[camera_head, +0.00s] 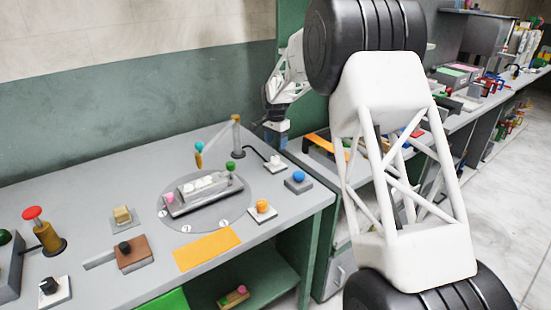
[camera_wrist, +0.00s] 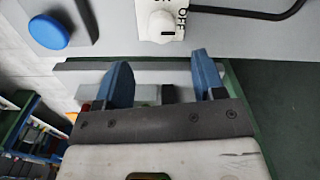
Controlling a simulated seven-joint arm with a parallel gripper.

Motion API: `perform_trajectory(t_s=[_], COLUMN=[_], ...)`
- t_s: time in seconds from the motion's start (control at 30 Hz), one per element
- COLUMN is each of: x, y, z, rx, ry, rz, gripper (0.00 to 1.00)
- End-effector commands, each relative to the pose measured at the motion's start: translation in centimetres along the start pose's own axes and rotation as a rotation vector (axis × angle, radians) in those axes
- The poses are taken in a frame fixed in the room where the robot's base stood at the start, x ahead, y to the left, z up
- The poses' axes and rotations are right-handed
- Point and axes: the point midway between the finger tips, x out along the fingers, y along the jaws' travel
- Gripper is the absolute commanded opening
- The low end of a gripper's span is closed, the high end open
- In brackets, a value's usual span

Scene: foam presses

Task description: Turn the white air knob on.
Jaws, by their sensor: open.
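The white air knob (camera_wrist: 161,21) sits on a white plate at the top edge of the wrist view. The letters "OFF" show on the plate to its right; another marking at the top is cut off by the frame. In the head view the knob (camera_head: 275,160) is near the table's right edge, with a black cable leading to it. My gripper (camera_wrist: 162,70) is open, with nothing between its blue fingers. The knob lies beyond the fingertips, apart from them. In the head view my gripper (camera_head: 276,132) is just above and behind the knob.
A blue button (camera_head: 298,176) stands beside the knob, also in the wrist view (camera_wrist: 48,32). An orange knob (camera_head: 262,206) and a round plate (camera_head: 187,222) with a grey press are to the left. A lamp-like post (camera_head: 237,135) stands behind. My arm covers the right side.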

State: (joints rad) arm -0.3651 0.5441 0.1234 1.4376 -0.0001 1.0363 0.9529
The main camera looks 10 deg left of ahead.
Motion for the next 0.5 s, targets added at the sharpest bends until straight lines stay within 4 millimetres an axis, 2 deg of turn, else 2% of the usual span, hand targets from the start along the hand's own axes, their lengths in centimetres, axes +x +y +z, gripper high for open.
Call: perform_trajectory(t_s=[0.5], x=[0.40], y=[-0.21], z=[-0.01], rx=[0.002], ry=[0.000], rz=[0.000], gripper=[0.63])
